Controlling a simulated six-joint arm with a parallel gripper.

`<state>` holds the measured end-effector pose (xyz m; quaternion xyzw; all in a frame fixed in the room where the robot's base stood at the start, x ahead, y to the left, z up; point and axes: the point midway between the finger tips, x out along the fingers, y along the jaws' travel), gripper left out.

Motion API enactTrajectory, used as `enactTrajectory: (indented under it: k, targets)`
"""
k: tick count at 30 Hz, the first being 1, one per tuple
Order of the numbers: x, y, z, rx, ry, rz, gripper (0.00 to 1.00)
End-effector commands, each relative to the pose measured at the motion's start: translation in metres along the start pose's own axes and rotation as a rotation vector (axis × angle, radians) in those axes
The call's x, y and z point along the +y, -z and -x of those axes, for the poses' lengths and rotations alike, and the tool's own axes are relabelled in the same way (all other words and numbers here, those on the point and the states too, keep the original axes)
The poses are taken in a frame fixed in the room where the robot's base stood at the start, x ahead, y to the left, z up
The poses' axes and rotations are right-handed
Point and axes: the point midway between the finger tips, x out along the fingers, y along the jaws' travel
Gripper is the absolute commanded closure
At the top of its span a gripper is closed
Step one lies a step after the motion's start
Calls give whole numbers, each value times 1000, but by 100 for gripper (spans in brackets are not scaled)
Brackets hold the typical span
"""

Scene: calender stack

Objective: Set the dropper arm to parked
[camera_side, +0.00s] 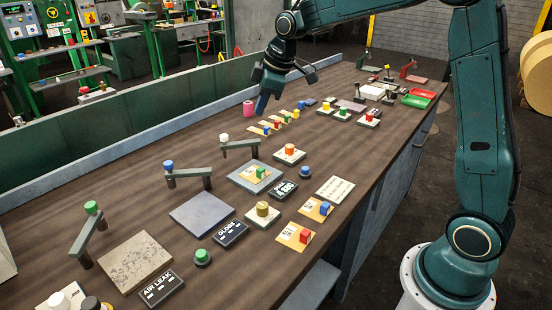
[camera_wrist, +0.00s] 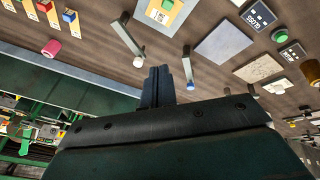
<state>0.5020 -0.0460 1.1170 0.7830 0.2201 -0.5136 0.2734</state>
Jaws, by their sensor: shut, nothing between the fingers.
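Several small swing arms on posts with coloured knobs stand along the bench's back-left side; no label shows which is the dropper arm. One has a white knob (camera_side: 223,137), one a blue knob (camera_side: 168,164), one a green knob (camera_side: 91,207). The wrist view shows the white-knobbed arm (camera_wrist: 127,40) left of the fingers and the blue-knobbed arm (camera_wrist: 187,66) just right of them. My gripper (camera_side: 262,106) points down, shut and empty, above the back of the bench beside the pink roll (camera_side: 248,108). Its fingers also show in the wrist view (camera_wrist: 158,86), touching no arm.
A grey pad (camera_side: 202,214), a speckled pad (camera_side: 134,262), and plates marked GLOSS (camera_side: 230,233) and AIR LEAK (camera_side: 161,288) lie in front of the arms. Cards with coloured blocks and buttons fill the middle. A raised green wall (camera_side: 130,125) bounds the back edge.

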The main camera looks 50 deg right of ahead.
Motion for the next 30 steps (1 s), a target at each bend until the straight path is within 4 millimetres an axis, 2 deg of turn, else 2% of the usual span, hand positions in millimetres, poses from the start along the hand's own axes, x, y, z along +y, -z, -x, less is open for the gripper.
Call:
enactTrajectory:
  k: [3,9,15,25,30]
  targets:
    - [5,-2,-25,72,-20,111,100]
    - [9,-2,-52,181,-72,260,100]
    - [11,-2,-63,233,-105,327,100]
    - [11,-1,-65,240,-110,335,100]
    - [11,2,-74,239,-108,334,100]
